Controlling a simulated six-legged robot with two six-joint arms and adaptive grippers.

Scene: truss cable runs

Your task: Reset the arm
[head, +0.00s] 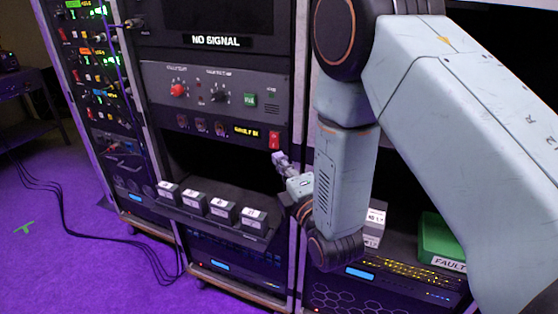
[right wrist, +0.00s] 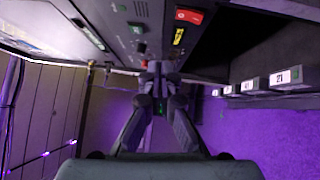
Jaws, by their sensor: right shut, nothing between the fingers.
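My right arm comes in from the upper right of the head view, and its links hide part of the rack. My right gripper (head: 279,158) is shut and empty, in front of the rack, just below a red rocker switch (head: 274,140). In the right wrist view the two fingers of the gripper (right wrist: 160,68) meet at their tips with nothing between them. The red switch (right wrist: 188,16) shows above and right of the fingertips there, apart from them. My left gripper is in neither view.
A control panel (head: 222,115) with knobs and a green button sits under a "NO SIGNAL" screen (head: 216,40). A shelf holds several labelled blocks (head: 220,207), left of my gripper. A green "FAULT" bin (head: 438,238) stands right of my forearm. Cables (head: 60,210) trail over the purple floor.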

